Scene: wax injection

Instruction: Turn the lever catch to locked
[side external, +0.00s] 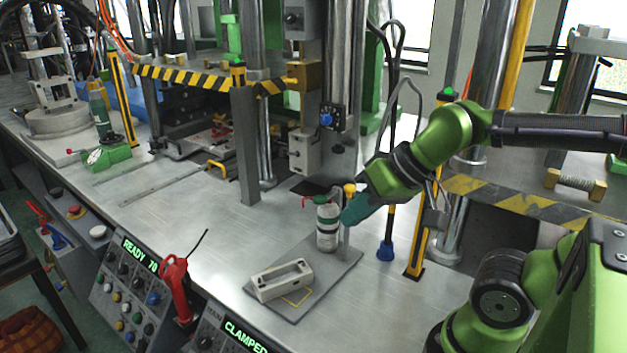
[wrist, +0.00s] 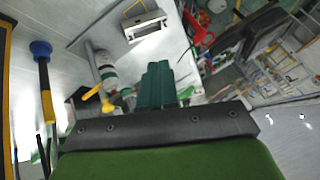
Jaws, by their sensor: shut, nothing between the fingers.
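My gripper (side external: 348,217) is shut and empty, its teal fingers close beside a white canister (side external: 326,236) with a green band on the grey plate. In the wrist view the shut fingers (wrist: 157,84) point toward the bench, with the canister (wrist: 104,68) to their left. A yellow lever-like part (side external: 349,188) shows just behind the canister and my gripper; it also shows in the wrist view (wrist: 92,94), left of the fingers. I cannot tell for certain whether this is the lever catch or how it is set. Its base is hidden.
A beige slotted block (side external: 281,279) lies on the grey plate (side external: 335,277), near a yellow outline. A yellow post (side external: 419,244) and a blue-footed rod (side external: 386,250) stand to the right. A red-handled tool (side external: 176,285) is at the bench front. Bench left of the plate is clear.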

